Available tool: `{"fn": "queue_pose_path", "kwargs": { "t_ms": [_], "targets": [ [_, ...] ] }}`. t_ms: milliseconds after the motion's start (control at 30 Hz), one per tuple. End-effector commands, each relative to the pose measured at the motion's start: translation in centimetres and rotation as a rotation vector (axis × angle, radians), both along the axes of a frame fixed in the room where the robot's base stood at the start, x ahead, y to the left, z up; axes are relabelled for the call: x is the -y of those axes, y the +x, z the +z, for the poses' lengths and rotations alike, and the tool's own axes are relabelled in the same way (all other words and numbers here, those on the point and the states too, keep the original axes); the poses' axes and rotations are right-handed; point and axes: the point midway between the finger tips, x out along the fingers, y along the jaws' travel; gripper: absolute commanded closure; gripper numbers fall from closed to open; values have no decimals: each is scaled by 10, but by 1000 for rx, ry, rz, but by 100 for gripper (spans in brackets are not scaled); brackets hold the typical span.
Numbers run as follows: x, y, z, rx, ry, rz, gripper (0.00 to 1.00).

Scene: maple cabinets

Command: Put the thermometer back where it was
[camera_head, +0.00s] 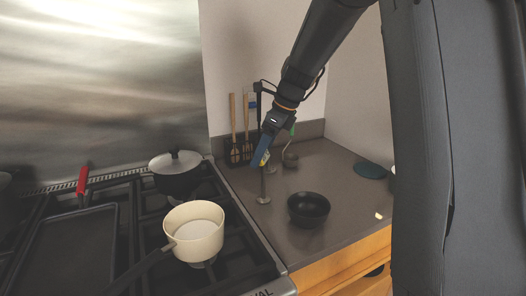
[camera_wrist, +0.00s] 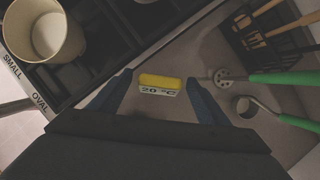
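The thermometer (camera_wrist: 160,85) shows in the wrist view as a small yellow and white block reading "20 °C". It appears between the tips of my gripper (camera_wrist: 159,80), with a narrow gap showing on each side. The fingers are apart. I cannot tell how far the thermometer is below the tips.
The stove (camera_head: 138,212) at left carries a cream saucepan (camera_head: 195,232) and a lidded pot (camera_head: 176,182). A dark bowl (camera_head: 308,209) stands on the counter (camera_head: 345,228). A utensil holder (camera_wrist: 272,40) and green-handled utensils (camera_wrist: 285,78) are close by. The counter's right side is mostly clear.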

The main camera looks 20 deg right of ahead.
Motion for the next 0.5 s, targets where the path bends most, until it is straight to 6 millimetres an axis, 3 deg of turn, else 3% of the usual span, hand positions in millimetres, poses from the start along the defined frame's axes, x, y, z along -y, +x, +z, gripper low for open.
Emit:
{"fn": "queue_pose_path", "kwargs": {
  "t_ms": [267, 500],
  "targets": [
    [0, 0, 2, 2, 0, 1, 30],
    [10, -5, 29, 5, -1, -2, 30]
  ]
}}
